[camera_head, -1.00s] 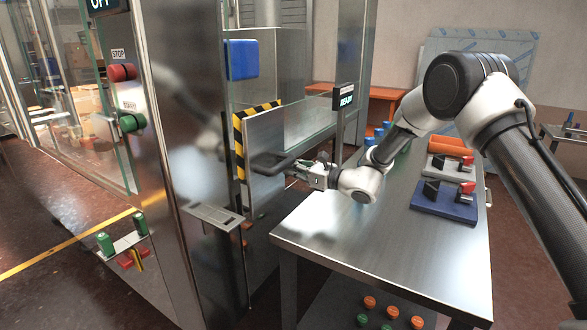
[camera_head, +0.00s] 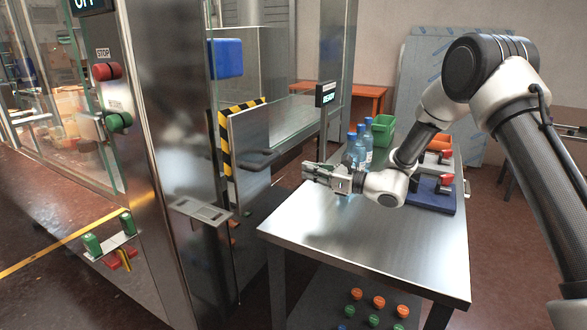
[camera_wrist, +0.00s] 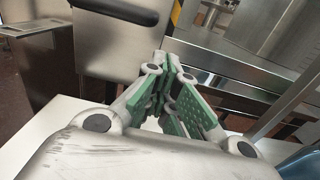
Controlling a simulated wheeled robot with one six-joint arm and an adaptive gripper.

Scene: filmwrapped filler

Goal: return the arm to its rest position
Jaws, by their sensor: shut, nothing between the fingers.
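My gripper (camera_head: 308,170) is above the left part of the steel table (camera_head: 370,250), pointing left. It is shut and empty. In the wrist view the green finger pads of my gripper (camera_wrist: 170,75) are close together. The machine door (camera_head: 248,140) with its dark handle (camera_head: 262,158) is left of the gripper, with a gap between them. The handle also shows at the top of the wrist view (camera_wrist: 120,10). My arm reaches in from the right side of the head view.
Blue-capped bottles (camera_head: 367,140) and a green bin (camera_head: 380,128) stand at the table's back, close behind my wrist. A blue fixture block (camera_head: 432,195) with red-handled clamps sits at the right. The table's front is clear. A display reads READY (camera_head: 326,94).

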